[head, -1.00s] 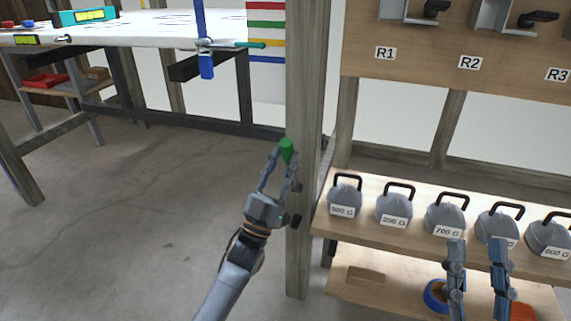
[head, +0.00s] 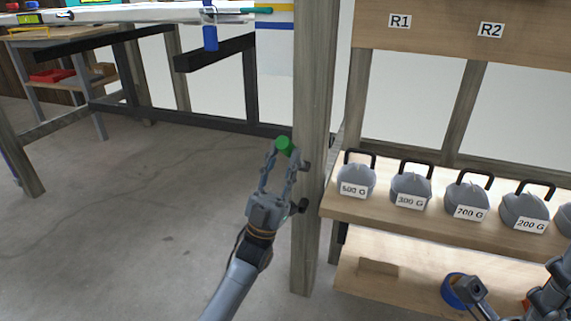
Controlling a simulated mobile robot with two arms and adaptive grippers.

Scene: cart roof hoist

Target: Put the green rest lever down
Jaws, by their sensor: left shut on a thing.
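The green rest lever (head: 284,145) shows as a short green grip in front of the wooden post (head: 313,120). My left gripper (head: 281,157) is shut on it, with the fingers reaching up from below and the green end showing above the fingertips. The rest of the lever and its joint to the post are hidden or too small to tell. Parts of my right gripper (head: 508,292) show at the bottom right, by the lower shelf and cut by the frame edge. The state of its jaws is unclear.
Grey weights with black handles (head: 411,187) stand on the upper shelf (head: 376,208) at right. A wooden block (head: 378,267) and a blue round thing (head: 453,290) are on the lower shelf. Dark knobs (head: 303,206) stick out of the post. Open floor lies at left.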

